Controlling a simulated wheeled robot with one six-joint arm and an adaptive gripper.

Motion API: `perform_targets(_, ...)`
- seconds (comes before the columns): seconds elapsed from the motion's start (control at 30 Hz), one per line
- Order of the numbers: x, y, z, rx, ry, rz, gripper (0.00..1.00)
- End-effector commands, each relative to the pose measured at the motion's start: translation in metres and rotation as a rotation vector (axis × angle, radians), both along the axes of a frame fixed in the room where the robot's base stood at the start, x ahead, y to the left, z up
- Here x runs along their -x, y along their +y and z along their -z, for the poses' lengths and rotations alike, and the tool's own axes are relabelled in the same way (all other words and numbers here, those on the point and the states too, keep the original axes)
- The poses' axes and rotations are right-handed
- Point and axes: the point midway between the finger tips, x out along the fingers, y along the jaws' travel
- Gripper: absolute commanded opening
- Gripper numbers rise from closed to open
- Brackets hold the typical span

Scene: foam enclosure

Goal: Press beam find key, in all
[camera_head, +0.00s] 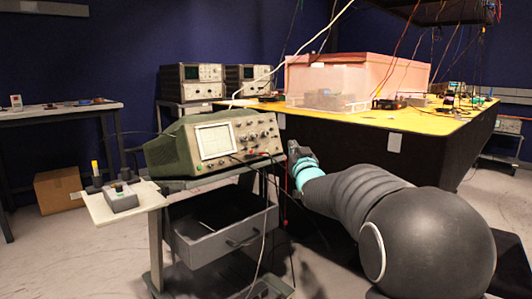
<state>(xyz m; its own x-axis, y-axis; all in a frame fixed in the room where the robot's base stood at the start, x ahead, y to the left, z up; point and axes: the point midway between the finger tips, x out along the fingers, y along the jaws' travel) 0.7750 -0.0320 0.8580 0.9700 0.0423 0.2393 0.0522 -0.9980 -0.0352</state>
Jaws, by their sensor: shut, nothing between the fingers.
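A green oscilloscope (175,153) with a pale screen (214,140) stands on a cart. Its front panel (258,134) has several knobs and small controls to the right of the screen. The beam find key is too small to pick out among them. My gripper (293,149) is shut and empty, just right of the oscilloscope's right end in the picture. I cannot tell whether it touches the case. My dark arm reaches to it from the lower right, with a turquoise band behind the gripper.
The cart has an open grey drawer (222,246) and a side shelf (95,208) holding a small grey box (120,198). Cables hang before the cart. A yellow-topped table (420,122) with a pink translucent enclosure (350,75) stands behind. A cardboard box (60,189) lies left.

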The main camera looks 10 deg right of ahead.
Motion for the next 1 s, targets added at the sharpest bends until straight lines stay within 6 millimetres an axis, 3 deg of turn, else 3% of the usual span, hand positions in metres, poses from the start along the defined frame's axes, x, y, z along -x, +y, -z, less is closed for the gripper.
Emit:
perform_targets(0.27, -0.008, 0.006, 0.003, -0.001, 0.003, -0.001, 0.0)
perform_targets(0.73, -0.051, 0.037, 0.022, -0.001, 0.002, 0.0, 0.0)
perform_targets(1.0, -0.065, 0.048, 0.028, 0.0, 0.002, 0.0, 0.0)
